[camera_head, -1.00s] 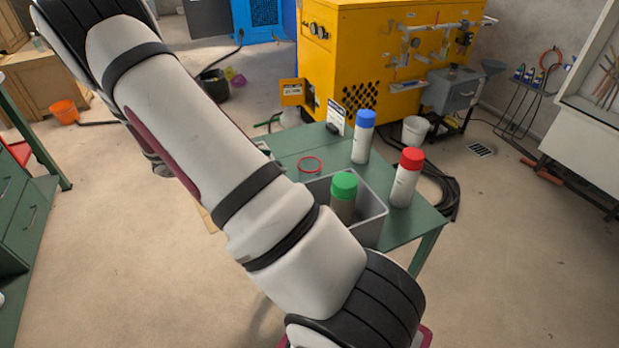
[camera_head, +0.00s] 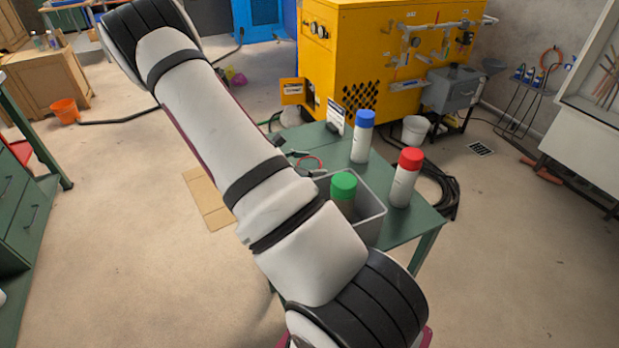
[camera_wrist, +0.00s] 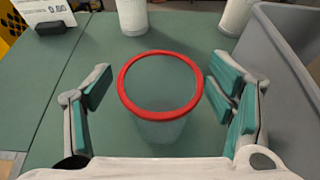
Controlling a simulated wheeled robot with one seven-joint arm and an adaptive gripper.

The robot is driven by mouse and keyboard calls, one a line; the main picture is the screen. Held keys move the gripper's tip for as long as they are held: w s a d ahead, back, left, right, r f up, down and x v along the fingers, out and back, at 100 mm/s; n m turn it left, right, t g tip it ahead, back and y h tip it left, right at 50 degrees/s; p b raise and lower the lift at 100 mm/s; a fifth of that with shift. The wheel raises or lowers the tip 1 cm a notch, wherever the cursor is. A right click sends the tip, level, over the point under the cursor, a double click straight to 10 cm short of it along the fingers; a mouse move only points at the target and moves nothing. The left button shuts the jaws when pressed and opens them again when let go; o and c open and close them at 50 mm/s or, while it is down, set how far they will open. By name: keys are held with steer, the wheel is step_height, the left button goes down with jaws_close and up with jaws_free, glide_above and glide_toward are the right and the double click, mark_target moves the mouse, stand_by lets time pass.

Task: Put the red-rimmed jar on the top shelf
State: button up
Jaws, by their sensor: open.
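The red-rimmed jar (camera_wrist: 160,128) is clear, with a thick red ring round its mouth. In the head view my gripper (camera_head: 305,163) shows only in part behind my arm. I cannot make out the top shelf in either view.
A grey bin (camera_head: 368,226) holding a green-capped bottle (camera_head: 342,190) stands close right of the jar. A blue-capped bottle (camera_head: 361,140) and a red-capped bottle (camera_head: 405,180) stand on the table. A small sign (camera_head: 336,116) is at the back, before the yellow machine (camera_head: 375,45).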

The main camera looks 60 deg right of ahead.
steer(key=c, duration=1.4)
steer(key=shift+o, duration=0.2)
